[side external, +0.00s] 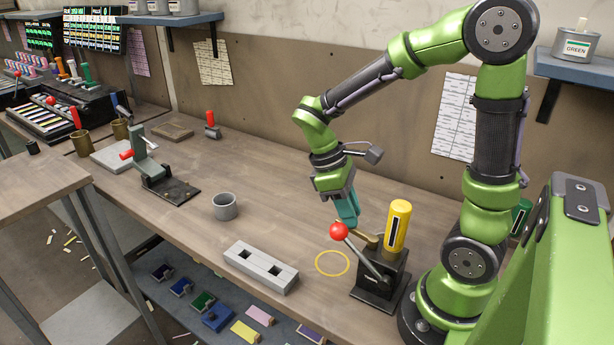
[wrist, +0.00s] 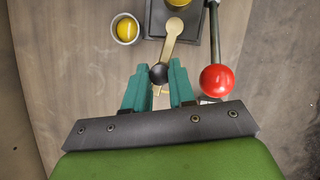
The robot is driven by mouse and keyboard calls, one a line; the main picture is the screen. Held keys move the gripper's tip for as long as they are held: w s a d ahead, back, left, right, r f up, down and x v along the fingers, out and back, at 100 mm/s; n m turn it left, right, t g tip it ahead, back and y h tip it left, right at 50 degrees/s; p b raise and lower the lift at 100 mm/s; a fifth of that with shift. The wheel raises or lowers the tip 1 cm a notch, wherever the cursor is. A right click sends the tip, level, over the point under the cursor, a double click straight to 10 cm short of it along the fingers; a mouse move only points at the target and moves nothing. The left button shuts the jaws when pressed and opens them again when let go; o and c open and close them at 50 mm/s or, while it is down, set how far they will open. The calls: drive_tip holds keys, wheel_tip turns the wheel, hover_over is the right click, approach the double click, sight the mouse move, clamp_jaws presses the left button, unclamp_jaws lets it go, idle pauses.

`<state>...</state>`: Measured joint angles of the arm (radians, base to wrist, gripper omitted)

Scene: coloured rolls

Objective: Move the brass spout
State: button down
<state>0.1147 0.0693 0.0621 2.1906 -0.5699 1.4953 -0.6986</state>
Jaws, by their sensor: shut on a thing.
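The brass spout (wrist: 171,38) is a flat, spoon-shaped arm with a black knob (wrist: 158,73) at its near end. In the side view the spout (side external: 369,241) sticks out from a black dispenser (side external: 382,280), next to an upright yellow cylinder (side external: 397,226). My gripper (wrist: 158,88) has its teal fingers on either side of the black knob, shut on the spout's end. In the side view my gripper (side external: 348,222) reaches down over the spout, and its fingertips hide the knob.
A red-balled lever (side external: 338,231) stands close beside my gripper; its ball (wrist: 217,80) is right of my fingers in the wrist view. A yellow ring (side external: 332,263) marks the table. A grey two-hole block (side external: 261,267) and grey cup (side external: 224,206) stand further left.

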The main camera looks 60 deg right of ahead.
drive_tip(key=shift+a+n, duration=0.2)
drive_tip(key=shift+n, duration=0.1)
idle(0.4)
drive_tip(key=c, duration=0.9)
unclamp_jaws()
drive_tip(key=shift+c, duration=0.2)
